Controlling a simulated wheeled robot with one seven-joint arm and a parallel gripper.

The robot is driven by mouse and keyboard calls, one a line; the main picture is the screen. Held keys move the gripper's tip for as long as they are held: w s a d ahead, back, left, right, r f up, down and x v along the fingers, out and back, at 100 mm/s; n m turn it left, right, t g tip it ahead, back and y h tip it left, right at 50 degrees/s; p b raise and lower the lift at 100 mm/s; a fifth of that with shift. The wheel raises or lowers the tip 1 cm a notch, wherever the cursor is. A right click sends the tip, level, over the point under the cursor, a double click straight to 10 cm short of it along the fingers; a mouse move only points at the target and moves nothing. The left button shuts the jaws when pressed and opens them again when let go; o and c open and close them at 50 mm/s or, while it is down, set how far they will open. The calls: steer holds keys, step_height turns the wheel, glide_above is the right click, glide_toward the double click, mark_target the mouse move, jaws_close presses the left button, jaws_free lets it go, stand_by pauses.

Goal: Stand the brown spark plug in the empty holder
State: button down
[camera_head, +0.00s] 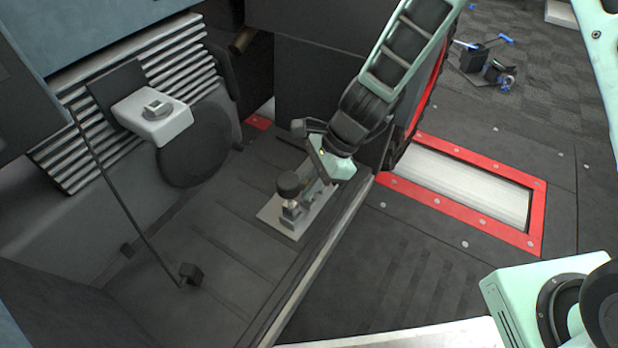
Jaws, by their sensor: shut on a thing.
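My gripper (318,180) reaches down from the upper right into the dark footwell. It is over a light grey base plate (291,229) on the floor. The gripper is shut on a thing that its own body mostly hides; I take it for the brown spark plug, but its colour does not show. A dark round cap (289,184) above a small metallic part (290,210) stands at the left of the gripper, over the plate. I cannot tell which holder is empty, or whether the held thing touches one.
A raised sill (310,273) runs along the right of the footwell. A pedal (192,274) on a thin rod is at the left, below a white box (152,117). A red-framed roller opening (470,188) lies outside. Tools (487,62) lie at the upper right.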

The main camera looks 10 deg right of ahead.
steer(key=shift+f, duration=0.1)
stand_by(0.3)
steer(key=shift+f+b, duration=0.4)
steer(key=shift+f, duration=0.15)
steer(key=shift+r, duration=0.1)
stand_by(0.5)
steer(key=c, duration=1.4)
jaws_free()
steer(key=shift+o, duration=0.2)
steer(key=p+v, duration=0.8)
steer(key=v, duration=0.9)
steer(key=shift+r+p, duration=0.25)
steer(key=shift+p, duration=0.1)
